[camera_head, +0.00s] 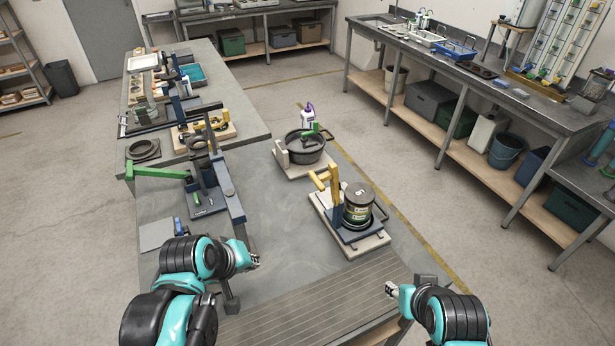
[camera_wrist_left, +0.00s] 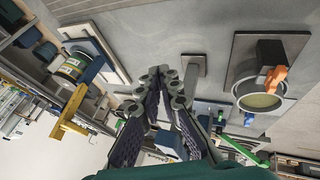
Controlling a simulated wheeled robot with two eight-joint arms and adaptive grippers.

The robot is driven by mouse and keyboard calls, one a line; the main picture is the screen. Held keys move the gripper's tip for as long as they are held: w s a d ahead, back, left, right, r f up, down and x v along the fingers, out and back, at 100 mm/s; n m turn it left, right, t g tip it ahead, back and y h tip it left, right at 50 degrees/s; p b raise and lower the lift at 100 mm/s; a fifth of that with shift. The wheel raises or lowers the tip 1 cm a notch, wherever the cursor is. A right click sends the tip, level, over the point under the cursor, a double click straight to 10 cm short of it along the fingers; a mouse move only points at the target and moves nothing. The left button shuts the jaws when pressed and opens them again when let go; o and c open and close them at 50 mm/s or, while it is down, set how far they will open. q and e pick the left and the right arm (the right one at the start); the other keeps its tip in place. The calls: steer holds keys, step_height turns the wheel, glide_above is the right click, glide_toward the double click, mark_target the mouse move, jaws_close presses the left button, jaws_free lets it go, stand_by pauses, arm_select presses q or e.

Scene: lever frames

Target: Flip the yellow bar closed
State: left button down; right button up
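The yellow bar (camera_head: 334,188) belongs to a device with a pale board and a dark blue base, right of the bench middle. It stands raised beside a dark can (camera_head: 357,205) with a green label. The yellow bar (camera_wrist_left: 72,108) also shows in the left wrist view, sticking out beside the can (camera_wrist_left: 72,66). My left gripper (camera_head: 254,262) is over the near bench, left of and nearer than the device, apart from it. In the left wrist view its fingertips (camera_wrist_left: 162,78) are close together with nothing held. My right gripper (camera_head: 390,289) is near the bench's right front; its fingers are too small to judge.
A tall blue-grey lever frame (camera_head: 232,200) and a green arm (camera_head: 160,172) stand at left. A black pot (camera_head: 305,146) on a board stands behind the device. The bench surface between my left gripper and the device looks clear.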

arm_select(q)
steer(key=w+r+n+h+p, duration=0.7)
steer(key=w+r+n, duration=0.5)
steer(key=n, duration=0.5)
steer(key=shift+w+a+r+n+g+p, duration=0.2)
steer(key=shift+w+r+n+g+p, duration=0.15)
steer(key=shift+w, duration=0.6)
steer(key=shift+f, duration=0.2)
steer(key=b, duration=0.2)
glide_toward(314, 181)
steer(key=f+x, duration=0.1)
steer(key=x, duration=0.6)
steer(key=shift+a, duration=0.35)
steer(key=shift+w+d+r+p, duration=0.1)
steer(key=shift+d+r+p, duration=0.3)
steer(key=shift+p, duration=0.3)
